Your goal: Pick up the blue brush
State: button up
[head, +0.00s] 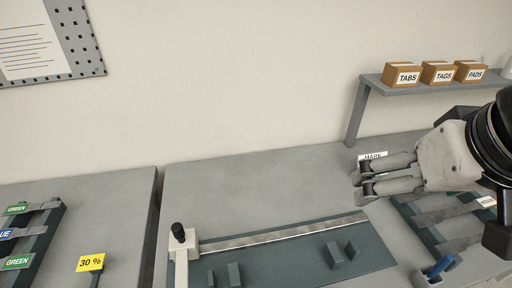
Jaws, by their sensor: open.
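A small blue object (438,266), which may be the blue brush, stands tilted in a pale holder (424,281) at the bottom right edge of the view. Only its short upper part shows, so I cannot make out bristles. My gripper (364,188) reaches in from the right, pointing left, above the bench. It is open and empty, above and to the left of the blue object and apart from it. The gripper partly hides the MARK label (373,156) behind it.
A dark green plate (300,268) with a metal rail and small blocks lies at the bottom middle. A dark rack (430,222) with grey strips lies below my gripper. A shelf (420,86) carries TABS, TAGS and PADS boxes. The grey bench (245,190) is clear at centre-left.

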aim_at(442, 265)
jog(key=u, duration=0.25)
jog(key=z, duration=1.3)
jog(key=k+l+u, duration=0.3)
jog(key=k+l, duration=0.05)
jog(key=k, duration=0.05)
